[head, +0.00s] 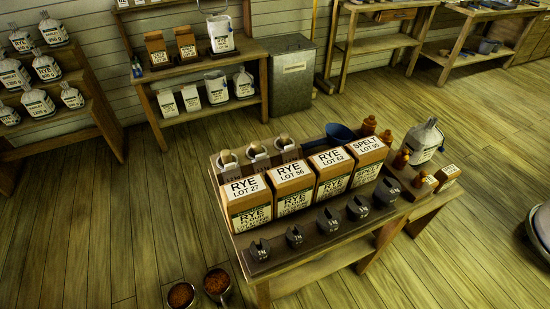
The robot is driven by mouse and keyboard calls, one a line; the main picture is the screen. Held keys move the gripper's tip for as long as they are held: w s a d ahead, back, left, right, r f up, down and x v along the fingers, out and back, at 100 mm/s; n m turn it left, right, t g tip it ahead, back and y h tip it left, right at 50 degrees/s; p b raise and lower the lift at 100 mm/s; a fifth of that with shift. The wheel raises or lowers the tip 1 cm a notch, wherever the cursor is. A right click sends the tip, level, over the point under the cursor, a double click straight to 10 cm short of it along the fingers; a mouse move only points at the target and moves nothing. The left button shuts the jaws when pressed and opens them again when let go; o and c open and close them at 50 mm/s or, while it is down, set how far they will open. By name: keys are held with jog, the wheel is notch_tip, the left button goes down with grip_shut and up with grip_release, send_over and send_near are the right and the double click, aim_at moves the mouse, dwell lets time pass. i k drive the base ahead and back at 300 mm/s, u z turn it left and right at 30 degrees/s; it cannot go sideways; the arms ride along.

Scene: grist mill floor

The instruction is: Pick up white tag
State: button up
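I cannot make out a separate white tag for certain. White labels lie on the tops of several boxes on the near wooden table (330,262): the RYE LOT 27 box (249,214), the RYE LOT 56 box (294,203), the RYE LOT 62 box (333,184) and the SPELT LOT 95 box (369,170). A small brown block (449,172) with a white top stands at the table's right end, beside another such block (427,181). My gripper is not in view.
Dark slotted weights (295,237) line the table's front. Two bowls (217,283) are on the floor at left. Shelves and a grey bin (292,75) line the wall. Floor between is clear.

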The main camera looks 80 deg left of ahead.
aim_at(262, 163)
jog(key=i, duration=0.8)
jog(key=u, duration=3)
jog(key=i, duration=0.5)
jog(key=u, duration=0.1)
